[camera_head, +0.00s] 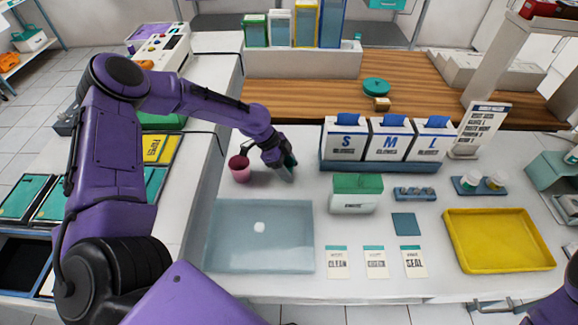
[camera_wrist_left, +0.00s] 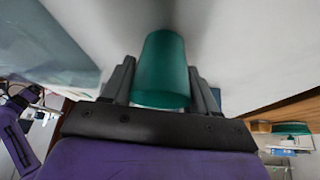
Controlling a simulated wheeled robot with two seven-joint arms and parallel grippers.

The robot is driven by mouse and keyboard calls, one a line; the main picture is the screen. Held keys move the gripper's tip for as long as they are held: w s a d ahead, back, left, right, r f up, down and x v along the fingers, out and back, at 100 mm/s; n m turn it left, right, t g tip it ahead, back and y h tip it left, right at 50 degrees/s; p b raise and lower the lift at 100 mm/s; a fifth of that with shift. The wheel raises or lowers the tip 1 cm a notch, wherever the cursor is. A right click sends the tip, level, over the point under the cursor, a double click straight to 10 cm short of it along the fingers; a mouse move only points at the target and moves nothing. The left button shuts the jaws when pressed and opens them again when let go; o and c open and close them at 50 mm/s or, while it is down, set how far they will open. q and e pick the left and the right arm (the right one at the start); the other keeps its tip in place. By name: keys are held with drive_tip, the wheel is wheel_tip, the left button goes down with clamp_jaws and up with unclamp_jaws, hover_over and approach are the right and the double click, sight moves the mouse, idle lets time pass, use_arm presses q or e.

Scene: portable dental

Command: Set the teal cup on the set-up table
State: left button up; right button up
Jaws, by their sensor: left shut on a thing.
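My left gripper (camera_head: 287,165) reaches in from the left over the white table (camera_head: 300,190). It is shut on the teal cup, of which a small dark teal part (camera_head: 290,159) shows at the fingers. In the left wrist view the teal cup (camera_wrist_left: 162,72) sits between the two fingers of the gripper (camera_wrist_left: 160,85), close to the white surface. I cannot tell whether the cup touches the table. My right gripper is not in view; only a bit of purple arm shows at the lower right.
A pink cup (camera_head: 240,169) stands just left of the left gripper. A translucent blue tray (camera_head: 215,255) lies in front. The S, M, L glove boxes (camera_head: 387,140), a green-topped box (camera_head: 356,200) and a yellow tray (camera_head: 500,263) are to the right.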

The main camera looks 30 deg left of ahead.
use_arm(q)
drive_tip(key=shift+f, duration=0.15)
drive_tip(key=o, duration=1.1)
drive_tip(key=v, duration=1.2)
